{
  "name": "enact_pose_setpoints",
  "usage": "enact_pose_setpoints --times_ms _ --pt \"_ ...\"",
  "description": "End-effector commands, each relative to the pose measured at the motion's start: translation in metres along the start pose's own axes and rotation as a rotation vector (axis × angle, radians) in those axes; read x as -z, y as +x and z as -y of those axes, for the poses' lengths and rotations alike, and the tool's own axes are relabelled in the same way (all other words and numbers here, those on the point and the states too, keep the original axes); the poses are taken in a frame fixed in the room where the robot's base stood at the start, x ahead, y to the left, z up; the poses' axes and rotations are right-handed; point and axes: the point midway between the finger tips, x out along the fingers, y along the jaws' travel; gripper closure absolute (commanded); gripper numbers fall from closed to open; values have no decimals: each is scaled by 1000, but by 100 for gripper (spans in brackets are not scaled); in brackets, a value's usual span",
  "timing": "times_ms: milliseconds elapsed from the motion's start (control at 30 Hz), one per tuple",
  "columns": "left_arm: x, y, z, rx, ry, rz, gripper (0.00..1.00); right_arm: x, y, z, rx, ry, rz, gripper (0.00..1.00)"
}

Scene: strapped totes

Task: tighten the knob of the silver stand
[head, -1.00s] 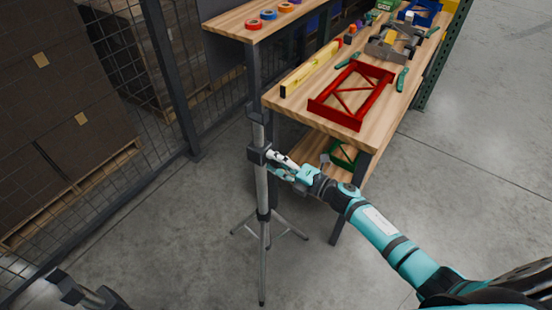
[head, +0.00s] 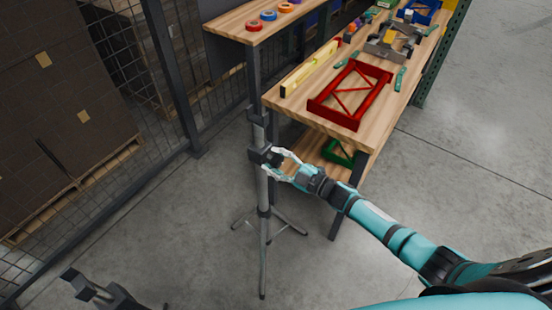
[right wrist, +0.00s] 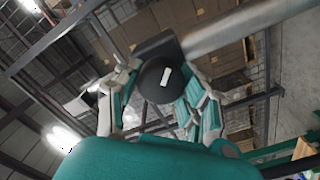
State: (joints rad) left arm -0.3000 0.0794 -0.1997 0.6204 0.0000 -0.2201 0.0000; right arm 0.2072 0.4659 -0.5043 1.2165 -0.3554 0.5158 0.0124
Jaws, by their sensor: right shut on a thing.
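The silver stand (head: 263,235) is an upright pole on a tripod base, left of the workbench. Its dark clamp collar (head: 259,154) sits high on the pole. The stand's knob (right wrist: 156,80) is round and black with a white mark, and fills the space between my fingers in the right wrist view. My right gripper (head: 277,163) is at the collar from the right, shut on the knob; it also shows in the right wrist view (right wrist: 160,88). The silver pole (right wrist: 240,30) runs off to the upper right there.
The workbench (head: 290,104) stands close behind and right, carrying a red frame (head: 350,96) and a yellow level (head: 311,69). A wire fence (head: 165,85) and stacked boxes are on the left. Floor at right is clear.

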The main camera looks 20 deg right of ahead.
Motion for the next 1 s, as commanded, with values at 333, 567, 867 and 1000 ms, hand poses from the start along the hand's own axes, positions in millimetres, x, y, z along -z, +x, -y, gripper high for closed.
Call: enact_pose_setpoints --times_ms 333,567,867,1000 --pt "0 -9 0 0 1 1 36 -1 -1 -1 2 325 4 93" --pt "1 -11 0 0 1 1 36 -2 -1 -1 2 506 5 93" --pt "1 -13 0 0 1 1 36 -2 -1 -1 2 658 4 93" --pt "1 -13 0 0 1 1 36 -2 -1 -1 2 692 4 93"
